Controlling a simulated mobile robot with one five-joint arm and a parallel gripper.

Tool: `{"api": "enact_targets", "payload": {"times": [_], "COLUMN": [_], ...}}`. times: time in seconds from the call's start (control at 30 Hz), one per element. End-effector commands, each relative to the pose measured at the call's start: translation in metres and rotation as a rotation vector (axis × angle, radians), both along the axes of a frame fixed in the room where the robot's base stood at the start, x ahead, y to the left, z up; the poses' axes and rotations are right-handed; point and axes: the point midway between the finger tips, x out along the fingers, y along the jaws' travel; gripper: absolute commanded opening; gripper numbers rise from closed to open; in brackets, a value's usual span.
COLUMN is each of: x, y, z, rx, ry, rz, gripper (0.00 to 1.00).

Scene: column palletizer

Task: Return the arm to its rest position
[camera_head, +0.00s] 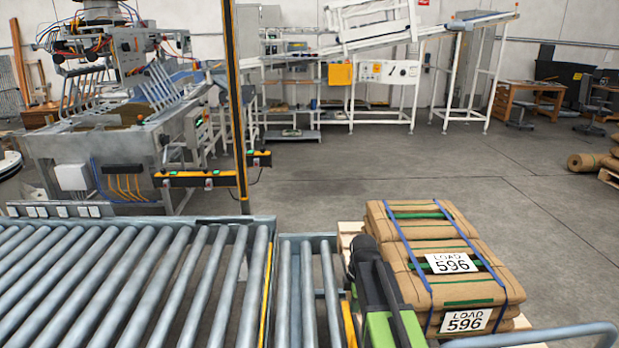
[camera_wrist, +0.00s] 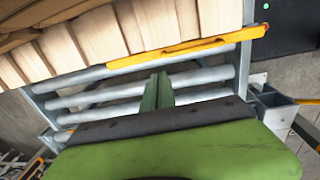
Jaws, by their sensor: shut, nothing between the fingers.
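My arm, black and green, rises from the bottom edge of the head view (camera_head: 380,295). It stands between the roller conveyor and the strapped load of brown sacks (camera_head: 440,285). In the wrist view my gripper (camera_wrist: 157,90) shows as a narrow green part beyond a wide green and dark body. It is shut and empty, over the grey rollers (camera_wrist: 205,78). Whether it touches them I cannot tell. In the head view the arm hides part of the load's left side.
The load carries "LOAD 596" labels and rests on a wooden pallet (camera_head: 348,228). A roller conveyor (camera_head: 120,290) fills the lower left. A yellow-black post (camera_head: 237,110) stands behind it. A grey-blue rail (camera_head: 560,333) crosses the lower right. Open floor (camera_head: 400,165) lies beyond.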

Motion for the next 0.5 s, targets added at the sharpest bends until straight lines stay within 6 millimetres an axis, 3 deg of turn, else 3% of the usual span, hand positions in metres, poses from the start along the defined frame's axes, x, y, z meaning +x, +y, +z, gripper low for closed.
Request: {"api": "enact_targets", "payload": {"times": [0.03,0.3,0.4,0.5], "x": [-0.028,-0.107,-0.126,-0.133], "y": [0.001,0.003,0.003,0.003], "z": [0.013,0.022,0.021,0.02], "rx": [0.007,0.049,0.057,0.063], "ry": [0.008,0.053,0.065,0.071], "rz": [-0.081,-0.817,-1.121,-1.361], "gripper": [0.0,0.0,0.0,0.0]}}
